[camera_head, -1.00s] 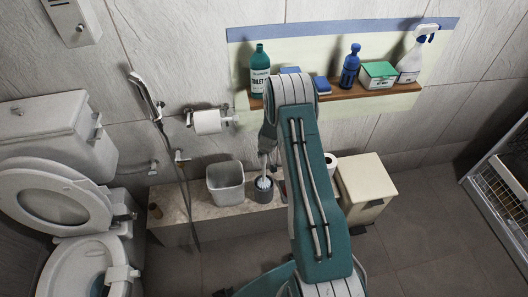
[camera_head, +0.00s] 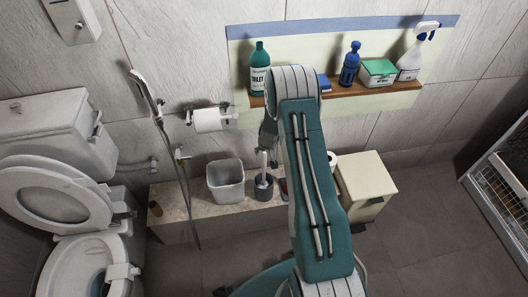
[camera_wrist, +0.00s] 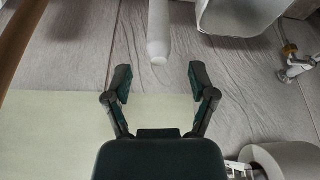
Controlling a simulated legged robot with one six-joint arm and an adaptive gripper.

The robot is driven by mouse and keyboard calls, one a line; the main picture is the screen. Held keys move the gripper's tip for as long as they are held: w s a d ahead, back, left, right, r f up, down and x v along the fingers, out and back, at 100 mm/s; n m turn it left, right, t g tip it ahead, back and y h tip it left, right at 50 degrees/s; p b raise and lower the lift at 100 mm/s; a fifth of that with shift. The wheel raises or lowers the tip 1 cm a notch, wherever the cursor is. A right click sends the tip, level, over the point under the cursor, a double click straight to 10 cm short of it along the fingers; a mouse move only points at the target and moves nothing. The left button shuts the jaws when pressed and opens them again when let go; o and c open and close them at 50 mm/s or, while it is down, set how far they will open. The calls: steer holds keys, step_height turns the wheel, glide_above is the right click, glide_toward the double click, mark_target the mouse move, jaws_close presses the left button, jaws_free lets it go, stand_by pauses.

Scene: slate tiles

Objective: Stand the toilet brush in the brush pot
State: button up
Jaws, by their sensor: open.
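The toilet brush (camera_head: 263,160) stands about upright in the dark grey brush pot (camera_head: 264,191), its pale handle pointing up. The pot rests on the low stone ledge. In the wrist view the handle (camera_wrist: 158,28) runs down from the top edge, and its rounded end lies just beyond my fingertips, between their lines. My gripper (camera_wrist: 160,78) is open and empty, with a clear gap around the handle end. In the head view my arm hides most of the gripper. The pot is out of the wrist view.
A grey bin (camera_head: 226,184) stands left of the pot on the ledge (camera_head: 180,207). A toilet roll (camera_head: 208,120) hangs above. A cream box (camera_head: 366,185) is to the right. A shelf (camera_head: 345,92) with bottles is on the wall. The toilet (camera_head: 60,195) is at left.

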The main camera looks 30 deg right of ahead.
steer(key=v, duration=0.9)
steer(key=shift+r, duration=0.4)
steer(key=shift+s, duration=0.1)
steer(key=s+a+r, duration=0.3)
steer(key=a+r, duration=0.1)
steer(key=r, duration=0.4)
steer(key=s+a+r+n+t, duration=0.1)
steer(key=s+a+r, duration=0.2)
steer(key=r, duration=0.5)
steer(key=s+a+r, duration=0.3)
steer(key=a+r, duration=0.1)
steer(key=r, duration=0.5)
steer(key=s+a+r, duration=0.2)
steer(key=s+r, duration=0.2)
steer(key=s, duration=0.6)
steer(key=s+a+r, duration=0.3)
steer(key=s+r, duration=0.2)
steer(key=s, duration=0.6)
steer(key=shift+a+t+y, duration=0.2)
steer(key=shift+t+y, duration=0.1)
steer(key=shift+w, duration=0.1)
steer(key=shift+c, duration=0.3)
